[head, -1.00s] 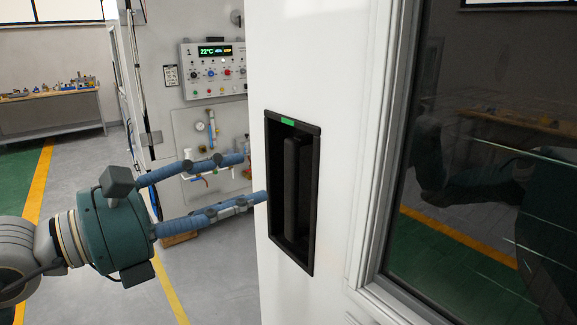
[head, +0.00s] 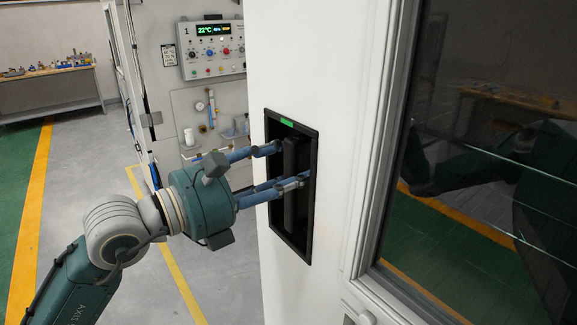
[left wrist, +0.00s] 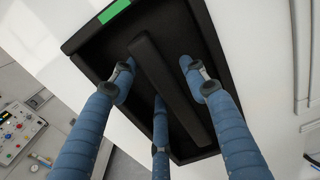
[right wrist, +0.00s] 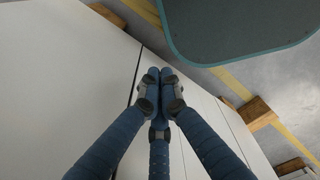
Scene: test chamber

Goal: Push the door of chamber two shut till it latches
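The white door (head: 349,125) with a dark window fills the right of the head view. Its black handle recess (head: 308,225) has a green marker at the top and an upright black bar (head: 290,210) inside. The recess (left wrist: 90,55) and the bar (left wrist: 165,75) also show in the left wrist view. My left gripper (head: 287,165) reaches into the recess, its fingers spread on both sides of the bar, with no clear grip on it. My right gripper (right wrist: 159,88) has its fingertips together and empty, in front of white panels. The latch is not visible.
A control panel (head: 211,49) marked 1 stands behind the door's left edge, with pipes and fittings below it. A workbench (head: 48,92) stands far left. Open floor with a yellow line (head: 182,275) lies left of the door. The right wrist view shows wooden blocks (right wrist: 247,114) on the floor.

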